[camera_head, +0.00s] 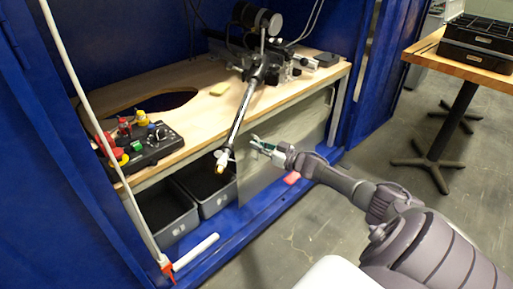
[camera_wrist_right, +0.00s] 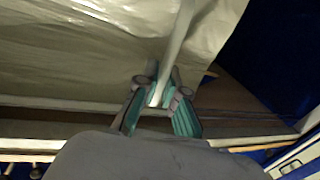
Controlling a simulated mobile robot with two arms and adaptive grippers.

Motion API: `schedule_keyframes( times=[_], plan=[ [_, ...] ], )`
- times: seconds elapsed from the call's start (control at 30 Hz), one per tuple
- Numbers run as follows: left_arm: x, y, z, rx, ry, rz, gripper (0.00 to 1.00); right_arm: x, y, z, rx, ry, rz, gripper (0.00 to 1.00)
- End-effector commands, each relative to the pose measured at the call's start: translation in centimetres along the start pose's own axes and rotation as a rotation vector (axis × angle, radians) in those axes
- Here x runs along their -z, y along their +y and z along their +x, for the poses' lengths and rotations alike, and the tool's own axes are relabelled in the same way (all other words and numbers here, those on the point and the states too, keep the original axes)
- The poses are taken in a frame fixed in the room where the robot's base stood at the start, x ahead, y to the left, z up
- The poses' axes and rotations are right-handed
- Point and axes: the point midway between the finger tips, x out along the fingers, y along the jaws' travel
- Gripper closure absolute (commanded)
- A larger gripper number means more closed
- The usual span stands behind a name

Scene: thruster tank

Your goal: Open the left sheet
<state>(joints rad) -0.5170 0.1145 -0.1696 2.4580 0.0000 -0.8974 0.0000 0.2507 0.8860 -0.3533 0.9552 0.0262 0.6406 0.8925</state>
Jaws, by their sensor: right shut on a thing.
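A pale, translucent sheet (camera_head: 295,140) hangs under the front of the wooden worktable, covering the right part of the opening. The left part of the opening is uncovered, with bins showing. I cannot tell whether the hanging cover is one sheet or two. My right gripper (camera_head: 262,147) is at the front of the sheet, below the table edge. In the right wrist view the gripper (camera_wrist_right: 160,96) is shut on a narrow whitish strip, seemingly a fold or edge of the sheet (camera_wrist_right: 80,50). The fingers hide the gripped spot. My left gripper is out of view.
Two grey bins (camera_head: 165,212) stand under the table's left part. A white pole (camera_head: 110,140) stands at left.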

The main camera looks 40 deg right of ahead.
Motion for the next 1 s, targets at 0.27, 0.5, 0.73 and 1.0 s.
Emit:
schedule_keyframes(
  times=[0.27, 0.5, 0.73, 1.0],
  plan=[
    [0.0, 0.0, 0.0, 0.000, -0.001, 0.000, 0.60, -0.1, 0.0, 0.0, -0.001, -0.002, 0.000, 0.86],
    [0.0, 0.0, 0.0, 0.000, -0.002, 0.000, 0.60, -0.1, 0.0, 0.0, -0.001, -0.002, 0.000, 0.66],
    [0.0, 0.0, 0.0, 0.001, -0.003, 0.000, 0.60, -0.1, 0.0, -0.3, 0.000, -0.002, 0.000, 0.66],
    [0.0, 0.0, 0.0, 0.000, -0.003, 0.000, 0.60, -0.3, 0.0, -4.1, 0.000, -0.007, 0.000, 0.66]
  ],
)
